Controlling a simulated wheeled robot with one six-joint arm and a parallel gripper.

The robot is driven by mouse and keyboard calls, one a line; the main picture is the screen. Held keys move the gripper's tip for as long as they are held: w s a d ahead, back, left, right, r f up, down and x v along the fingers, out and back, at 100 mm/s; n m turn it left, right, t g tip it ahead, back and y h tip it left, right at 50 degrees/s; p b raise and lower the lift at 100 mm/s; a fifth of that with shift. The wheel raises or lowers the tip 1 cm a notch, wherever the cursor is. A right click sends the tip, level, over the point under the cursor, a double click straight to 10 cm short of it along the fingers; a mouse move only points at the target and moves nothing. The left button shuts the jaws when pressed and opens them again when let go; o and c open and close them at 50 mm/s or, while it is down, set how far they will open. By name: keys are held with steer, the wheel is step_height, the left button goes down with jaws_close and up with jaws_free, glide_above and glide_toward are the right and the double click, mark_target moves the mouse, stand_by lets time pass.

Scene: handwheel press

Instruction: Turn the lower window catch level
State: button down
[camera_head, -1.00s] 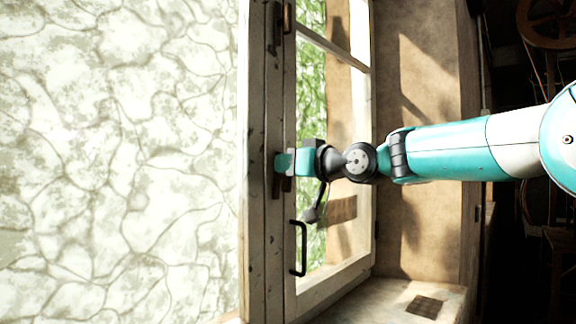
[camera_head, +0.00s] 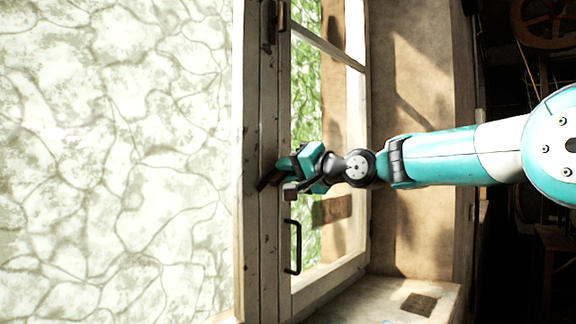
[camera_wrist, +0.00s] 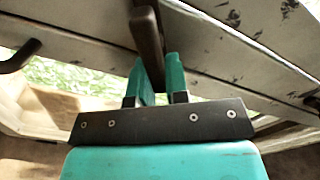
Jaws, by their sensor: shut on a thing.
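The lower window catch (camera_head: 267,180) is a dark brown bar on the pale, worn window frame. In the head view it is tilted, its left end lower, and is partly hidden by my gripper. In the wrist view the catch (camera_wrist: 148,42) runs down between the teal fingers. My gripper (camera_head: 283,167) is shut on it, with one finger on each side (camera_wrist: 159,75). My gripper is rolled to a slant in the head view.
An upper catch (camera_head: 269,28) sits higher on the frame. A dark pull handle (camera_head: 297,246) is below my gripper on the sash. A pale stone wall (camera_head: 120,160) stands at left, and the sill (camera_head: 380,300) lies at lower right.

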steer(key=m, duration=0.3)
steer(key=shift+w+d+f+m+p, duration=0.15)
steer(key=shift+f+m+p, duration=0.15)
steer(key=shift+p, duration=0.05)
steer(key=shift+f+m+p, duration=0.2)
steer(key=shift+m, duration=0.6)
steer(key=shift+f+m+p, duration=0.15)
steer(key=shift+f+m, duration=0.05)
steer(key=shift+m, duration=0.6)
steer(key=c, duration=1.1)
jaws_free()
steer(key=b+v, duration=0.8)
steer(key=v, duration=0.9)
steer(key=shift+d, duration=0.2)
